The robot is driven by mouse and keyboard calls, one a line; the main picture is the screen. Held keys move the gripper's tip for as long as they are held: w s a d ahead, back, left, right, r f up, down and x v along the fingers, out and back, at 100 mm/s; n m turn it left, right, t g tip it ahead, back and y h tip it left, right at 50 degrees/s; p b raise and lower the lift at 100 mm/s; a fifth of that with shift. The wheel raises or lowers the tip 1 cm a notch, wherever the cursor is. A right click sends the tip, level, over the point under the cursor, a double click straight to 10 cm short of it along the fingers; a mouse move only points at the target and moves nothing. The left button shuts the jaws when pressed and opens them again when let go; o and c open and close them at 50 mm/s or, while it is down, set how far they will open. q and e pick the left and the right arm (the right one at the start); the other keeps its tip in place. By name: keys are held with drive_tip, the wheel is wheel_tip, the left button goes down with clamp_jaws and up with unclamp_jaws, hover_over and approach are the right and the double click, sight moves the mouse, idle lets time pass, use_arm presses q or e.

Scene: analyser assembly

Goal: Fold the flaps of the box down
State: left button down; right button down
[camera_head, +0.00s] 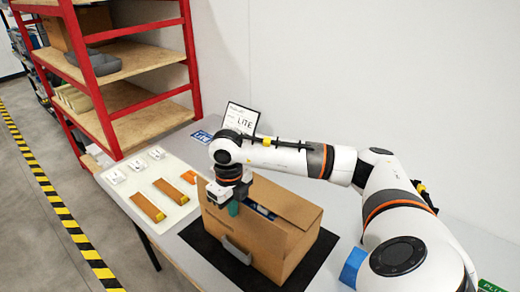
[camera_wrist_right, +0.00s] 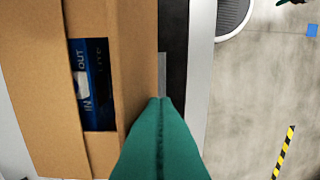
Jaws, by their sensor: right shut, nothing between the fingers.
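A brown cardboard box (camera_head: 255,238) stands on a black mat. Its top is partly covered by flaps, with a gap between them; a blue item inside, marked IN and OUT, shows through the gap in the right wrist view (camera_wrist_right: 96,85). One wide flap (camera_wrist_right: 38,80) lies left of the gap and a narrower one (camera_wrist_right: 135,60) right of it. My right gripper (camera_head: 233,208) is over the near side of the box; its green fingers (camera_wrist_right: 160,103) are shut and empty, at the narrower flap's outer edge. Contact is unclear. My left gripper is not in view.
A white tray (camera_head: 128,170) with several small white parts and orange-brown strips lies left of the box. A sign (camera_head: 241,118) stands behind. A red shelf rack (camera_head: 90,70) stands at the back left. The grey table (camera_head: 205,262) has a narrow clear strip in front.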

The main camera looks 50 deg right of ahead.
drive_tip(key=d+f+b, duration=0.4)
drive_tip(key=d+b, duration=0.2)
drive_tip(key=d, duration=0.2)
drive_tip(key=shift+w+f, duration=0.3)
drive_tip(key=shift+f, duration=0.1)
idle(0.4)
drive_tip(key=shift+f, duration=0.3)
idle(0.5)
drive_tip(key=shift+r, duration=0.1)
wheel_tip(320, 180, up, 7)
drive_tip(key=p, duration=0.5)
drive_tip(key=shift+r, duration=0.2)
idle(0.4)
